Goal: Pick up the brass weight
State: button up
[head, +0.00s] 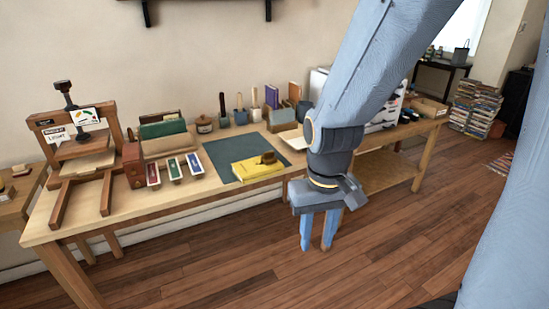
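A small dark brass-brown object (268,158), which looks like the brass weight, sits on top of a yellow book (254,168). The book lies on a dark green mat (222,158) on the long wooden workbench (200,194). My gripper (317,243) hangs in front of the bench's front edge, right of and nearer than the yellow book. Its two blue fingers point down with a gap between them and nothing in it. It is apart from the weight and the book.
A wooden press (82,165) stands at the bench's left end. Small trays (173,168), a book rack (165,140) and upright tools (240,112) stand around the mat. My arm hides part of the bench's right side. Wooden floor (250,270) in front is clear.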

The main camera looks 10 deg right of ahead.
aim_at(269, 158)
jog(key=z, duration=0.2)
jog(key=k, duration=0.35)
jog(key=u, duration=0.95)
jog(key=i, duration=0.9)
jog(key=z, duration=0.35)
jog(key=i, duration=1)
jog(key=z, duration=0.6)
